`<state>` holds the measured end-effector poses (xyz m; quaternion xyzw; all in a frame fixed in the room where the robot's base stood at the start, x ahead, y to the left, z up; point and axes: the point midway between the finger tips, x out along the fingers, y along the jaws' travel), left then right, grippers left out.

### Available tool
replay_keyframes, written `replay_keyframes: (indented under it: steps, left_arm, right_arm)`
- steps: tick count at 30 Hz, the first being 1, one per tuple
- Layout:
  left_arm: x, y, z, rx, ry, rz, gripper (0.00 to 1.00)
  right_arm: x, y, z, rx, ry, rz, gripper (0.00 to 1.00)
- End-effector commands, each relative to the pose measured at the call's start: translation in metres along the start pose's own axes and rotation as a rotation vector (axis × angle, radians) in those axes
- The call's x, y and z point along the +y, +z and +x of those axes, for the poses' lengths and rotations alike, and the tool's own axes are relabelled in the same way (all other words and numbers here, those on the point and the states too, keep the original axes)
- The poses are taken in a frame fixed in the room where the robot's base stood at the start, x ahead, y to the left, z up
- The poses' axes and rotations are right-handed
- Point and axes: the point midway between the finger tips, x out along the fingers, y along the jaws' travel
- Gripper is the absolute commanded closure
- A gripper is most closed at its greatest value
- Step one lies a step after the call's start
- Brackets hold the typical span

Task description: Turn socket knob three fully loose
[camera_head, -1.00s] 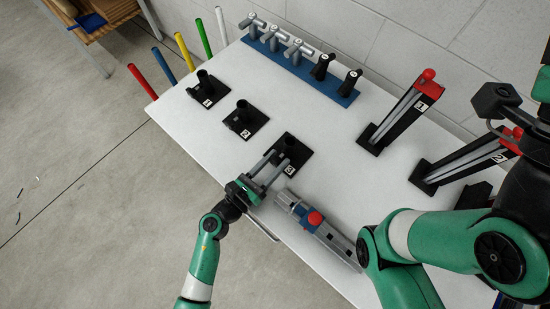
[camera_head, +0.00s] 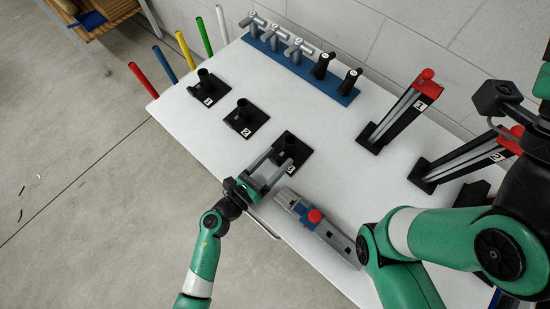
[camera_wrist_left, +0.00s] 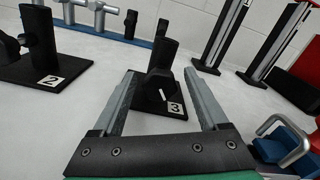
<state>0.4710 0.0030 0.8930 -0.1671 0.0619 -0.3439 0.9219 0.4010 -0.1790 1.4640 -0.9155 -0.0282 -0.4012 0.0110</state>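Socket three (camera_head: 298,147) is a black upright tube on a black square base with a "3" label, near the table's front edge. Its knob, a small dark piece on the near side of the tube, shows in the left wrist view (camera_wrist_left: 158,85). My left gripper (camera_head: 281,157) is open, its two grey fingers spread and pointing at the socket. In the left wrist view the fingers lie to either side of the knob, with gaps; I see no grip on it. The knob's exact turn is too small to tell. My right arm is at the right; its fingers are not clearly visible.
Sockets two (camera_head: 244,119) and one (camera_head: 209,88) stand further left. A grey-blue tool with a red button (camera_head: 315,216) lies right of my left gripper. A blue rack (camera_head: 305,69) and red-topped stands (camera_head: 405,108) are behind. White table between them is clear.

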Motion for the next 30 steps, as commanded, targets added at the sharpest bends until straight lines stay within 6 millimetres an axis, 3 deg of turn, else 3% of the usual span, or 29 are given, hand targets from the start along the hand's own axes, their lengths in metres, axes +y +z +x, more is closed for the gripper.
replay_keyframes:
  steps: [10,22,30]
  left_arm:
    - [0.001,0.000,-0.010,0.002,0.004,-0.001,0.24]
    - [0.001,0.001,-0.097,0.000,0.006,-0.001,0.24]
    - [0.000,0.000,-0.117,0.000,0.001,0.001,0.24]
  right_arm:
    - [0.000,-0.003,0.003,0.000,0.000,0.000,0.27]
    - [0.000,-0.015,0.016,0.000,0.000,0.000,0.27]
    - [0.000,-0.015,0.017,0.000,0.000,0.000,0.27]
